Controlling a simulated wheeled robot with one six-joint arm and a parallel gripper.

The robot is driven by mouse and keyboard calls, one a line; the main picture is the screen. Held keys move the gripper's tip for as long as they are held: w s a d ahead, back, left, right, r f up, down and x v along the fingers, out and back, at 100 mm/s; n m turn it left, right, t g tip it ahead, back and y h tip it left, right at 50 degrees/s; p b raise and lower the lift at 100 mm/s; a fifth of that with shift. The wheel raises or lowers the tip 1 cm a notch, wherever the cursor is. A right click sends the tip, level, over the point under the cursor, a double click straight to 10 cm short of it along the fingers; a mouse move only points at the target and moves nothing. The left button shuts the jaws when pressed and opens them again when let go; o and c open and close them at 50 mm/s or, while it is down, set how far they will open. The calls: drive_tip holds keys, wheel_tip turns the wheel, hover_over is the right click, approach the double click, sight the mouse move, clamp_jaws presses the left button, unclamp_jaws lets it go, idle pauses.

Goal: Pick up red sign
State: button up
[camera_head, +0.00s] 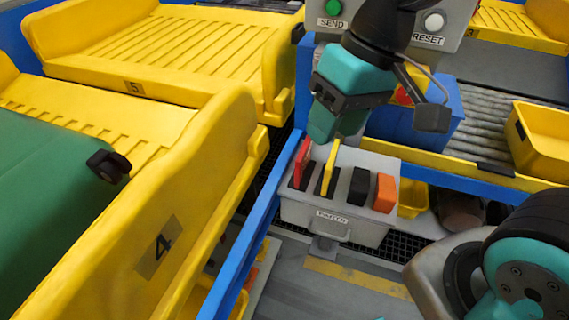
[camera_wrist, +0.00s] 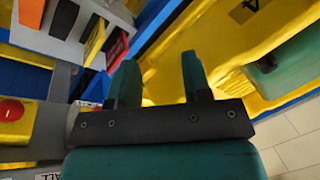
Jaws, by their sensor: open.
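The red sign (camera_head: 302,160) stands upright in the leftmost slot of a light grey box (camera_head: 322,212). It also shows in the wrist view (camera_wrist: 118,46), just beyond the left fingertip. My gripper (camera_head: 337,128) is above the box, close over the red and yellow signs. In the wrist view my gripper (camera_wrist: 157,80) is open, with nothing between its fingers.
A control panel (camera_head: 390,20) with SEND and RESET buttons stands behind. Yellow trays marked 5 (camera_head: 165,55) and 4 (camera_head: 165,245) fill the left. A blue rail (camera_head: 262,215) runs beside the box. A yellow bin (camera_head: 541,140) sits on the rollers at right.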

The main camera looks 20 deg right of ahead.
drive_tip(key=w+d+f+m+h, duration=0.25)
drive_tip(key=w+m, duration=0.25)
drive_tip(key=w, duration=0.5)
drive_tip(key=m, duration=0.6)
hover_over(304, 155)
drive_tip(key=w, duration=0.2)
wheel_tip(304, 155, down, 6)
drive_tip(key=shift+h, duration=0.45)
drive_tip(key=f, duration=0.3)
drive_tip(key=f+p, duration=0.1)
drive_tip(key=f, duration=0.3)
drive_tip(key=d+f, duration=0.1)
drive_tip(key=f, duration=0.2)
drive_tip(key=shift+w+f+p, duration=0.25)
drive_tip(key=shift+f+p, duration=0.05)
drive_tip(key=shift+f, duration=0.1)
drive_tip(key=shift+f+p, duration=0.65)
drive_tip(key=shift+f, duration=2.55)
drive_tip(key=shift+c, duration=0.3)
clamp_jaws()
